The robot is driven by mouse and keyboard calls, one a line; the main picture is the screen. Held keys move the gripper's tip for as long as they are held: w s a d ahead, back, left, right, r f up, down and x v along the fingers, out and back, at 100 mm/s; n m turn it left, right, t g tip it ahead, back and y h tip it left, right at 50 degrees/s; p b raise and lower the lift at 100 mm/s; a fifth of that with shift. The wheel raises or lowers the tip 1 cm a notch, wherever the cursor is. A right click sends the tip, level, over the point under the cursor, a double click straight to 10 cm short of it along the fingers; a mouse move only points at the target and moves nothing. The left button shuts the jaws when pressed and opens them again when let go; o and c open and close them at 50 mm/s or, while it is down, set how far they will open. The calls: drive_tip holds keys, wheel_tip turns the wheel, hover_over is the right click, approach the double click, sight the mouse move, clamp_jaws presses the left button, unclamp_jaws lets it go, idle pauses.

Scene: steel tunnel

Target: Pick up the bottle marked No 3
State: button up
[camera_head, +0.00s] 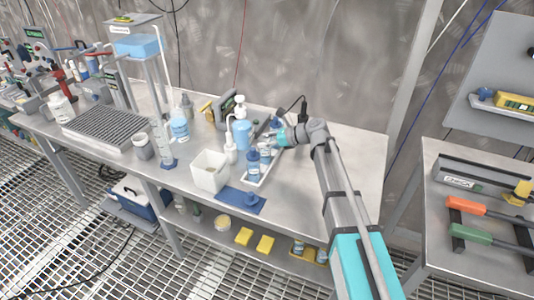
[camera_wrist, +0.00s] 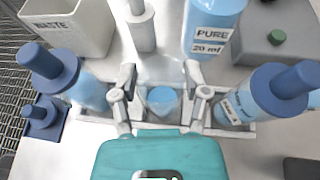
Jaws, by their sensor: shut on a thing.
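My gripper (camera_wrist: 160,92) is shut on a light-blue bottle (camera_wrist: 162,101) between two bottles with dark-blue caps. Its label is hidden, so I cannot read a No 3 on it. The left capped bottle (camera_wrist: 88,90) and the right capped bottle (camera_wrist: 240,107) stand on either side; the right one has a partly readable label. A white tray (camera_wrist: 243,128) lies around them. In the head view my gripper (camera_head: 274,141) reaches over the tray (camera_head: 268,175) from the right, and a capped bottle (camera_head: 253,164) stands near its front end.
The white WASTE box (camera_head: 209,173) and a blue mat (camera_head: 230,197) are left and in front of the tray. A blue pump bottle (camera_head: 242,134) and a white bottle (camera_head: 230,149) stand close behind. The bench (camera_head: 352,150) is bare to the right of my arm.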

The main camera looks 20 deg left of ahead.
drive_tip(key=shift+r, duration=0.15)
clamp_jaws()
wheel_tip(320, 180, up, 10)
drive_tip(key=p, duration=1)
idle(0.5)
